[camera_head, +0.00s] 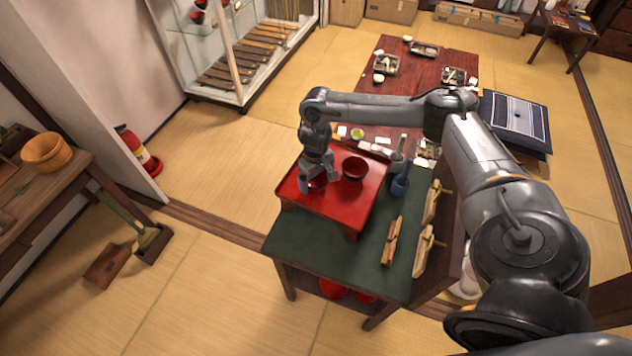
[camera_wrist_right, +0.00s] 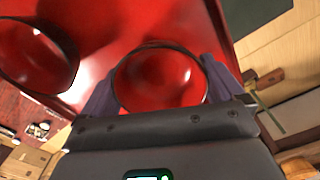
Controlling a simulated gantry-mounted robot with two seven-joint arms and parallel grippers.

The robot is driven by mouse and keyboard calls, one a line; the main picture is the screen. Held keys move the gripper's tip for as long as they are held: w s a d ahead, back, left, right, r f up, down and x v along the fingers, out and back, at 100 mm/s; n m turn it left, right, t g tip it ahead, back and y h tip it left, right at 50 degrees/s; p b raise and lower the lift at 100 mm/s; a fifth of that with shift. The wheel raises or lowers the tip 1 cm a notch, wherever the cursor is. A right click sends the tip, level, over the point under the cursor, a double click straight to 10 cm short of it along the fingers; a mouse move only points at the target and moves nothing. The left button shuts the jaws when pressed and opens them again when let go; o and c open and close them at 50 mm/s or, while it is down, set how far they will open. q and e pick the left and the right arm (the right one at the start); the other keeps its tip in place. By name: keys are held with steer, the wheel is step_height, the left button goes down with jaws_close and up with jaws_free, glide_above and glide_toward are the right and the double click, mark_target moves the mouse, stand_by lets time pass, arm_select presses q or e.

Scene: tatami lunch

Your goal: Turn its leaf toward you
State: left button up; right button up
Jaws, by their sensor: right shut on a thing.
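My right gripper (camera_head: 316,172) reaches down over the left part of a red tray (camera_head: 340,211) on a green-topped table. It is shut on a red bowl with a dark rim (camera_head: 318,184), mostly hidden by the gripper in the head view. In the right wrist view this bowl (camera_wrist_right: 160,80) sits between the two fingers (camera_wrist_right: 160,88), its red inside facing the camera. No leaf mark can be made out on it. A second red bowl, dark outside (camera_head: 354,169), stands on the tray to the right; it also shows in the right wrist view (camera_wrist_right: 34,58). My left gripper is out of view.
Right of the tray, a blue holder (camera_head: 400,186) and wooden pieces (camera_head: 391,240) lie on the green table (camera_head: 350,255). A long red-brown table (camera_head: 436,63) with small dishes stands behind. A glass cabinet (camera_head: 240,50) is at the back left.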

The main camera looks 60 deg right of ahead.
steer(key=shift+f+n+b, duration=0.2)
steer(key=shift+n+b, duration=1)
steer(key=shift+b, duration=0.45)
steer(key=shift+r+n+p, duration=0.4)
steer(key=shift+n+p, duration=0.1)
steer(key=shift+p, duration=0.1)
steer(key=n+p, duration=0.1)
steer(key=n, duration=0.1)
steer(key=shift+n, duration=0.3)
steer(key=n+p, duration=0.1)
steer(key=n, duration=0.2)
steer(key=shift+f+n, duration=0.15)
steer(key=shift+n, duration=0.15)
steer(key=shift+f+n, duration=0.25)
steer(key=shift+n, duration=0.05)
steer(key=shift+f, duration=0.5)
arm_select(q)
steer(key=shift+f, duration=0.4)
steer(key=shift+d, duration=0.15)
arm_select(e)
steer(key=shift+f, duration=0.1)
steer(key=shift+f, duration=0.2)
